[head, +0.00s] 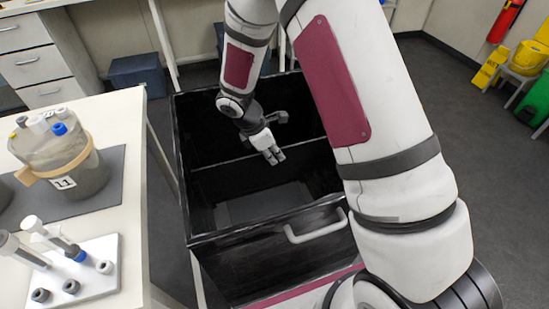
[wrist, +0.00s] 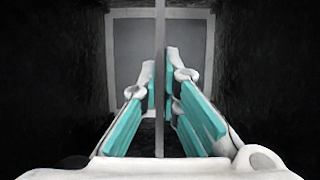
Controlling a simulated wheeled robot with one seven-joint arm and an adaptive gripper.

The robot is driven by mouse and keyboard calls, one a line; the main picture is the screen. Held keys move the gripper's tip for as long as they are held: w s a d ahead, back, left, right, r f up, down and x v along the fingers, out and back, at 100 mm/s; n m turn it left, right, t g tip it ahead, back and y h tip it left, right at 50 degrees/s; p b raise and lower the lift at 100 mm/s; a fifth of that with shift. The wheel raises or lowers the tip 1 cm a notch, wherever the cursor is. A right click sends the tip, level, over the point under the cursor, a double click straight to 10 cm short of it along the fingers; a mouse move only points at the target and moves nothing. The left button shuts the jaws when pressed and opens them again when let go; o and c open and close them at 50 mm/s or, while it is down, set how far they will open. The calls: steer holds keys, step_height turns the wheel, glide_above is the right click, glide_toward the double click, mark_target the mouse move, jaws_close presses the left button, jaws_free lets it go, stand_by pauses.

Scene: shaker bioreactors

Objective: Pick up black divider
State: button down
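The black divider (head: 225,178) stands upright across the inside of an open black bin (head: 265,240) in the head view. In the wrist view the divider (wrist: 160,120) shows edge-on as a thin grey strip down the middle. My gripper (head: 273,155) reaches down into the bin at the divider's top edge. In the wrist view its teal-padded fingers (wrist: 161,80) lie one on each side of the divider, their tips close together against it. The gripper looks shut on the divider.
The black bin walls stand close around my gripper; a white handle (head: 316,227) is on the front wall. A white table (head: 133,150) at left holds a vessel (head: 75,160) and a tube rack (head: 95,285). Open floor lies to the right, with a yellow sign (head: 490,68) beyond.

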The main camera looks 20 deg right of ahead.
step_height(320, 180, up, 28)
steer(key=p, duration=0.5)
steer(key=shift+r, duration=0.25)
steer(key=shift+s, duration=0.1)
stand_by(0.3)
